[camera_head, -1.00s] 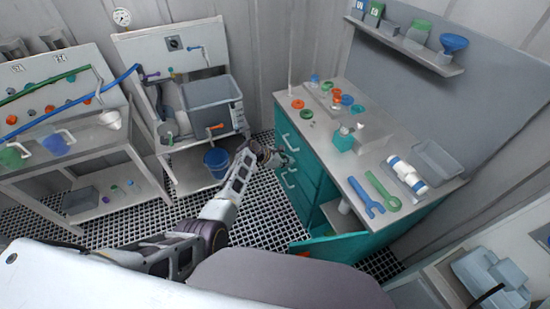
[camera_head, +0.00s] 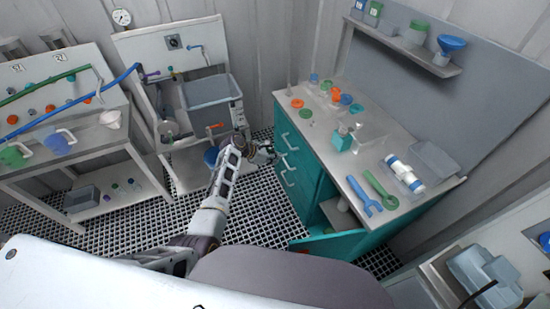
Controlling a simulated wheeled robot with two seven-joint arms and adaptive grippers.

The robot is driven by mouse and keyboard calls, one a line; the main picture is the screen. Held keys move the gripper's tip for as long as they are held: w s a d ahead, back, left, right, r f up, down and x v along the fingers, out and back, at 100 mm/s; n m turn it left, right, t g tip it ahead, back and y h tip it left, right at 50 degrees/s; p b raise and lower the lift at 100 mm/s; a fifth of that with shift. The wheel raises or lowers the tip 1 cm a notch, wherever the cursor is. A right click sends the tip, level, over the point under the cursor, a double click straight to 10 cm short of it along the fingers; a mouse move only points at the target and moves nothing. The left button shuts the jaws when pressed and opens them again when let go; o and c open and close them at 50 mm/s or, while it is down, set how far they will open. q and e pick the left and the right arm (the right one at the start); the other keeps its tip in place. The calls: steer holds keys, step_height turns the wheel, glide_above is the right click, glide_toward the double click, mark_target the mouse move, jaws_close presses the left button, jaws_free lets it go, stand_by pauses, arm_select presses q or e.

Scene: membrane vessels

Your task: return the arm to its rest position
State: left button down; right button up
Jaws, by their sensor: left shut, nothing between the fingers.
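My left arm (camera_head: 224,178) comes in from the lower left and reaches up over the grated floor. Its forearm stands steeply and bends to the right at the wrist. My left gripper (camera_head: 268,152) is shut and empty, small in the picture, close to the drawer front of the teal cabinet (camera_head: 308,184). I cannot tell whether it touches the cabinet. My right gripper is not in view.
The teal cabinet's lower door (camera_head: 330,246) hangs open over the floor. Grated floor (camera_head: 262,208) is free between arm and cabinet.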

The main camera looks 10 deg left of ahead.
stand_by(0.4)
arm_select(q)
steer(key=shift+m, duration=0.4)
